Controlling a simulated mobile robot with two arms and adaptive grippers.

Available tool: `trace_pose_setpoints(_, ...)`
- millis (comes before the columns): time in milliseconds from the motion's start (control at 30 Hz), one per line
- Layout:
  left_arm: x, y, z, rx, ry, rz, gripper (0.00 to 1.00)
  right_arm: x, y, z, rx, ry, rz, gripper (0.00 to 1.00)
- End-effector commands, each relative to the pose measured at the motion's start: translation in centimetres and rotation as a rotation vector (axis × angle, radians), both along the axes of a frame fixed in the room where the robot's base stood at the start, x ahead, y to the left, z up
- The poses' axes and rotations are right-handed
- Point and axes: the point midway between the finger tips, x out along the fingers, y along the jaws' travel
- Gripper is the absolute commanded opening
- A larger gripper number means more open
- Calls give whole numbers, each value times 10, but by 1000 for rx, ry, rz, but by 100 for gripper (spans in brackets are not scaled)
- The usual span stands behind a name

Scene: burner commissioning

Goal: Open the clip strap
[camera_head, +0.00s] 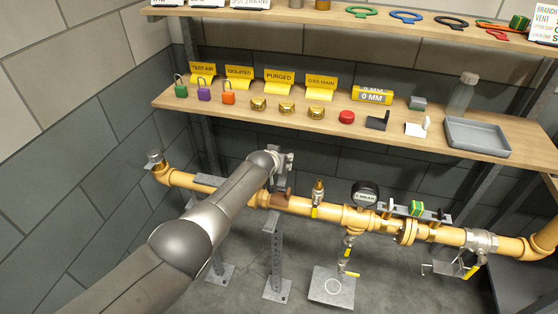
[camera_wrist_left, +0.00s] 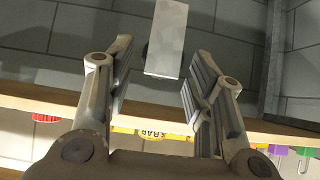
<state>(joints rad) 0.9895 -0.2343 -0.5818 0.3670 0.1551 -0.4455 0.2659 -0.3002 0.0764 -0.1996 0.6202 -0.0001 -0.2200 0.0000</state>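My left gripper (camera_head: 283,168) is in front of the lower wall, just above the yellow pipe (camera_head: 330,210) and below the shelf's front edge. In the left wrist view the left gripper (camera_wrist_left: 160,62) is open, with its two fingers wide apart. A pale grey flat plate (camera_wrist_left: 168,40) shows between the fingers, not clamped by them. I cannot tell whether this plate is the clip strap. A brown part (camera_head: 283,194) sits on the pipe right below the gripper. No clip strap is clearly recognisable. My right gripper is not in view.
The wooden shelf (camera_head: 370,146) above holds padlocks (camera_head: 229,93), brass caps (camera_head: 287,107), yellow tags and a grey tray (camera_head: 478,137). Steel posts (camera_head: 276,260) stand on the floor below.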

Motion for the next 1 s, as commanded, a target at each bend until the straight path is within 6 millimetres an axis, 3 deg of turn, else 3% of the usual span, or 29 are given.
trace_pose_setpoints(367,-4,2,-1,0,6,1,48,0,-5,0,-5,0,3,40)
trace_pose_setpoints(1000,-35,12,24,0,3,1,48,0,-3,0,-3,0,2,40)
